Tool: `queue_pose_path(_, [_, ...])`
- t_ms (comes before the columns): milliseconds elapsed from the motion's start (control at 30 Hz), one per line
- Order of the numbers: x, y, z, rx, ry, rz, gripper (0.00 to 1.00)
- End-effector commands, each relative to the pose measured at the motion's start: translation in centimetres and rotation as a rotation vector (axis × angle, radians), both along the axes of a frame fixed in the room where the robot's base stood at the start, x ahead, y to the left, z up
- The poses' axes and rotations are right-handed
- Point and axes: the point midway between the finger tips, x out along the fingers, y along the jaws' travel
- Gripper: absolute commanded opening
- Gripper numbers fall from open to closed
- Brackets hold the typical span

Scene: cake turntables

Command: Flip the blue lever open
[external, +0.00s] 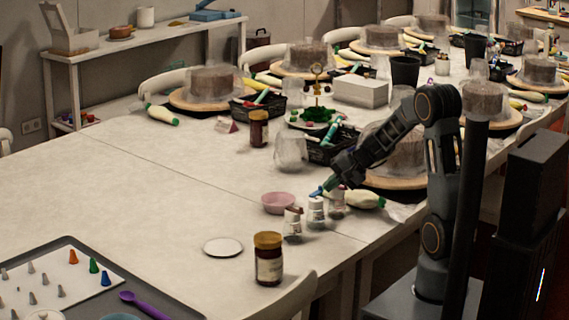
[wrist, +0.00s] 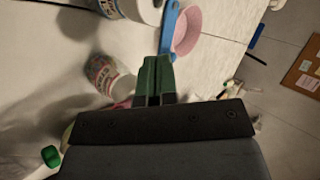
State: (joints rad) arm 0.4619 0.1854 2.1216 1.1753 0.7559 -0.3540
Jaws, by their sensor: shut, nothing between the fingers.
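Three small white bottles stand close together near the table's right front edge: a left one with a reddish top (external: 293,224), a middle one (external: 316,211), and a right one (external: 338,204). The blue lever (external: 316,192) is at the top of the middle bottle. In the wrist view the blue lever (wrist: 169,30) runs down from the top edge to my fingertips, beside a white bottle (wrist: 138,9). My gripper (external: 328,184) has green fingers, shut and empty, at the lever's end. They look very near or touching; I cannot tell which. The gripper also shows in the wrist view (wrist: 153,62).
A pink bowl (external: 278,203) stands just left of the bottles. A brown jar (external: 268,259) and a white disc (external: 223,247) lie nearer the front. A piping bag (external: 362,199) lies right of the bottles.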

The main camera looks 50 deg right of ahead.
Motion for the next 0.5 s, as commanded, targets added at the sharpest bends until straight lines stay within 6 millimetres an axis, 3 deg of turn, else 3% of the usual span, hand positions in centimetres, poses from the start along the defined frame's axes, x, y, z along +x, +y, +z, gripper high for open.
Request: queue_pose_path(500, [-1.4,0.9,-0.1,-0.001,0.000,-0.001,0.00])
